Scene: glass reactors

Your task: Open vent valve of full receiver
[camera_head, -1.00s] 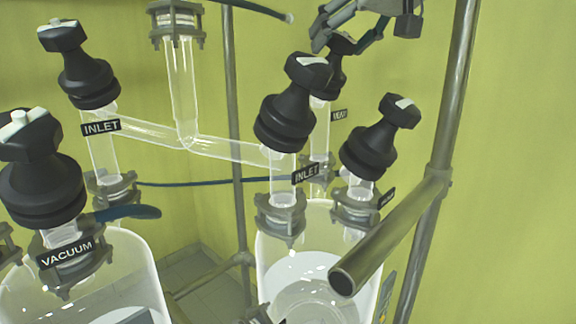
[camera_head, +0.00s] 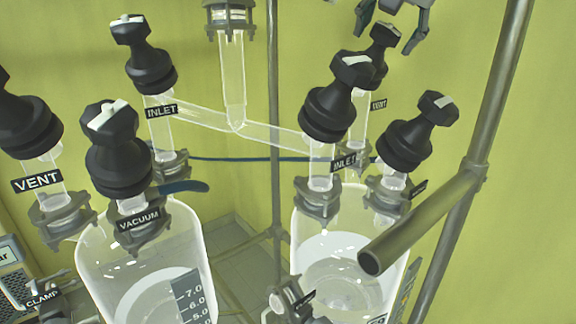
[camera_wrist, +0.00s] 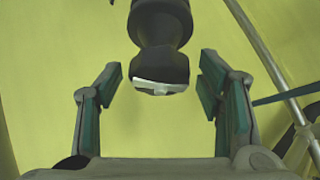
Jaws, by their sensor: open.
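In the head view a black vent valve knob (camera_head: 383,42) stands on a glass neck behind the right receiver (camera_head: 300,240). My gripper (camera_head: 389,32) is open at the top of the view, with one finger to each side of this knob's top. In the wrist view the black knob (camera_wrist: 160,50), with a white mark on its cap, lies between the open fingers (camera_wrist: 162,80) with gaps on both sides. The left receiver (camera_head: 90,265) has its own VENT valve (camera_head: 25,125). Both receivers show pale contents; I cannot tell exact levels.
Black INLET knobs (camera_head: 340,95) and another black knob (camera_head: 418,130) stand close in front of the vent valve. A VACUUM knob (camera_head: 118,150) is at left. A metal rail (camera_head: 420,222) and upright post (camera_head: 495,105) stand at right.

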